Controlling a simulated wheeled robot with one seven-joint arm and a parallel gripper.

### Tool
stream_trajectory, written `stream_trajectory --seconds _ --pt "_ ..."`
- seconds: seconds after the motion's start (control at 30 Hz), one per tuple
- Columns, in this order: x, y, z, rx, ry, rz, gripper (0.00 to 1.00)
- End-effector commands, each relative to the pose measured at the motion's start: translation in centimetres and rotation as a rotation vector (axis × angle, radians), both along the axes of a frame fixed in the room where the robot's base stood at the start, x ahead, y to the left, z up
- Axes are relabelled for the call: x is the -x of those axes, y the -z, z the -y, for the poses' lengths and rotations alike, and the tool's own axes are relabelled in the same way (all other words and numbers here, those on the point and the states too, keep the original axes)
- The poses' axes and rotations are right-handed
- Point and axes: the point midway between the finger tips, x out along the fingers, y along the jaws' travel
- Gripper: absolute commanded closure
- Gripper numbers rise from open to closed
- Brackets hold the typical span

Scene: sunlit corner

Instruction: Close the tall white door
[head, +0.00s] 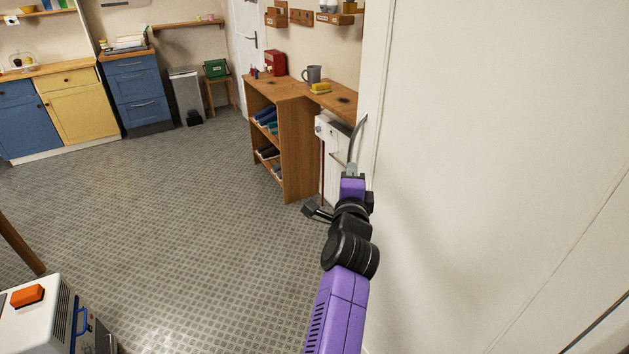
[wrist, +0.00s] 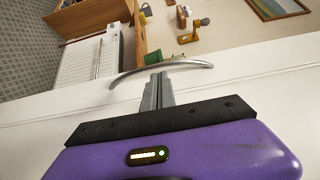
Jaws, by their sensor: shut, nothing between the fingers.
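A tall white door (head: 480,130) fills the right side of the head view, and its pale face also shows in the wrist view (wrist: 260,85). A curved metal handle (head: 359,138) stands out near its left edge; in the wrist view the handle (wrist: 165,68) arches across the fingertips. My gripper (head: 351,169) is shut and empty, its grey fingers together (wrist: 157,82) at the handle. I cannot tell whether they touch it. How far the door stands open is unclear.
A wooden shelf unit (head: 298,150) and a white radiator (head: 332,165) stand beyond the door's edge. Another white door (head: 246,45) is at the back. A white box with an orange top piece (head: 27,296) is at lower left. The tiled floor (head: 160,210) is clear in the middle.

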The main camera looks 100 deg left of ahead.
Motion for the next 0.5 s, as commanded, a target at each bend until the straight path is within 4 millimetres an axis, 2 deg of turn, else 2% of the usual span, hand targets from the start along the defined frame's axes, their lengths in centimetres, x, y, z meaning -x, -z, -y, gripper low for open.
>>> stream_trajectory --seconds 0.3,0.5 --pt "4.3 -0.1 3.2 0.001 -0.006 -0.001 1.00" --pt "6.1 0.1 4.8 0.003 -0.004 0.000 1.00"
